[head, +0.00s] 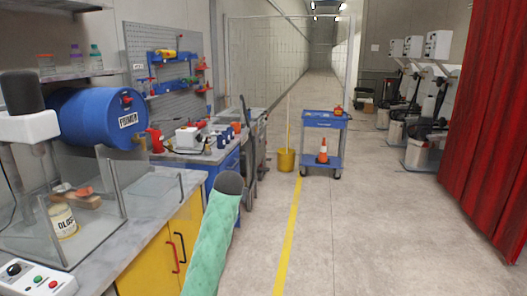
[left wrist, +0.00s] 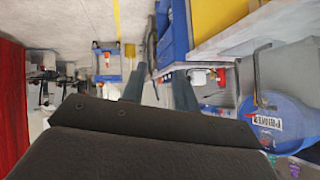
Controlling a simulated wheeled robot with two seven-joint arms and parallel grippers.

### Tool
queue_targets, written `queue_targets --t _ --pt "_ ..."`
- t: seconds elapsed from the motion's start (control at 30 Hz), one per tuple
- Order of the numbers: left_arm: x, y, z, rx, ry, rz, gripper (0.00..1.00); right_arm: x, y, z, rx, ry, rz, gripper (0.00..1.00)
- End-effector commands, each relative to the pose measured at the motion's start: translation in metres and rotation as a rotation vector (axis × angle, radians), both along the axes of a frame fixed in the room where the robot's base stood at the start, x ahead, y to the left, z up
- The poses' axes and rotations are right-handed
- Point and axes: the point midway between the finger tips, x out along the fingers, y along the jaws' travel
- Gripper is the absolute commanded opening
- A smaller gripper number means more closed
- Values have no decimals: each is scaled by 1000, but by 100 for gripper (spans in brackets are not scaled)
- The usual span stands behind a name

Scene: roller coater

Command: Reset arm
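My left gripper (left wrist: 158,92) shows in the left wrist view. Its two dark fingers stand apart with nothing visible between them, so it is open and empty. The room appears upside down beyond it, with the blue drum (left wrist: 272,122) at the right and the blue cart (left wrist: 106,62) at the left. I cannot make out my left gripper in the head view. My right gripper is in neither view. A mottled green cylinder with a dark grey end (head: 217,235) rises at the bottom middle of the head view; I cannot tell whether it is part of my arm.
A workbench with yellow doors (head: 152,265) runs along the left, with a clear-walled enclosure and a blue drum (head: 85,117) on it. A blue cart (head: 322,122) and yellow bucket (head: 286,160) stand ahead. A red curtain (head: 487,130) hangs right. The middle floor is clear.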

Motion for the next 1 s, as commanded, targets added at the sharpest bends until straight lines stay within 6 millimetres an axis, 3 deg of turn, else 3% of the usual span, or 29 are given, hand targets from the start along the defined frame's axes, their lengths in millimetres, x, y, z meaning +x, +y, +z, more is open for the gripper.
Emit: queue_targets --t 0.1,0.47,1.0 --pt "-34 0 -33 -54 10 -27 30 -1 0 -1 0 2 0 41" --pt "-138 3 -123 -158 71 -93 30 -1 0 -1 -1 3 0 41" --pt "-308 23 -264 -208 271 -93 30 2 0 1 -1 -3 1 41"
